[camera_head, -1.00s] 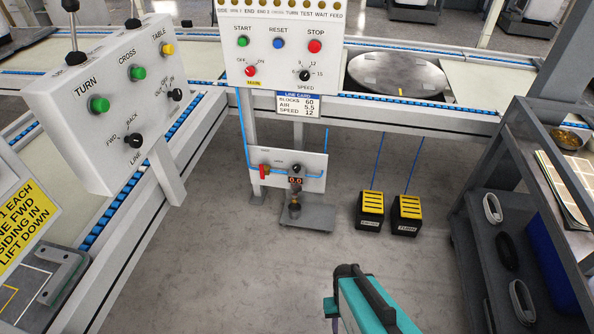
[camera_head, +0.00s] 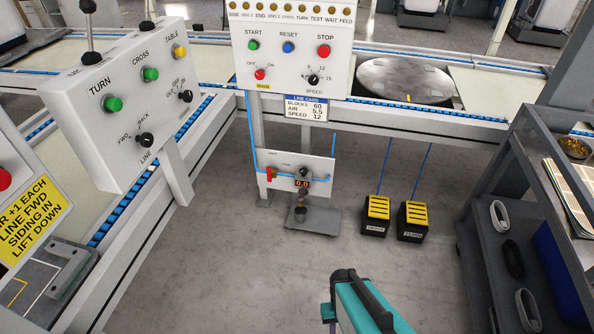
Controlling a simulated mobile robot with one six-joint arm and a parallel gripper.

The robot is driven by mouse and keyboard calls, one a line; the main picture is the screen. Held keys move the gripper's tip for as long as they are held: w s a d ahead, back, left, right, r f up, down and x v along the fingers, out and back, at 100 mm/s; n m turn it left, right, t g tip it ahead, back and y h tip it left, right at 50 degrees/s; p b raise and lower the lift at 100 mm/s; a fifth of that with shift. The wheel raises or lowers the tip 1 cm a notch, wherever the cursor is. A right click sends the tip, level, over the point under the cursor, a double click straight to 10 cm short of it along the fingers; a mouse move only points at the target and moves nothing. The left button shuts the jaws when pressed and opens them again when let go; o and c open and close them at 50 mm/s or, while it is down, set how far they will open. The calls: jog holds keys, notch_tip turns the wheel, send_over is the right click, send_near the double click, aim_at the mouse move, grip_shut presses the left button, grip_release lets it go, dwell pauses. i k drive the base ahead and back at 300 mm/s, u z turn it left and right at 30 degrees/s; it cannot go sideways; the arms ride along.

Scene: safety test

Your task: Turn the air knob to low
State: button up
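The air unit is a small white panel (camera_head: 325,170) low under the conveyor. It carries a dark round knob (camera_head: 304,172) at its upper middle, a red lever (camera_head: 270,174) at its left and a red-digit display (camera_head: 303,184) that seems to read 0.0. The lettering by the knob is too small to read. A teal and black part of my arm (camera_head: 368,304) shows at the bottom centre, well in front of the panel and apart from it. My gripper's fingers are not in view.
A control panel (camera_head: 345,50) with START, RESET and STOP buttons hangs above; a line card (camera_head: 306,107) lists AIR 5.5. The TURN/CROSS box (camera_head: 85,120) stands left. Two yellow-topped pedals (camera_head: 377,212) sit right of the panel. A grey shelf cart (camera_head: 480,235) stands right. The middle floor is clear.

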aim_at(303, 172)
jog(key=u, duration=0.5)
jog(key=i, duration=0.55)
jog(key=u, duration=1.05)
jog(key=i, duration=0.5)
jog(key=z, duration=0.1)
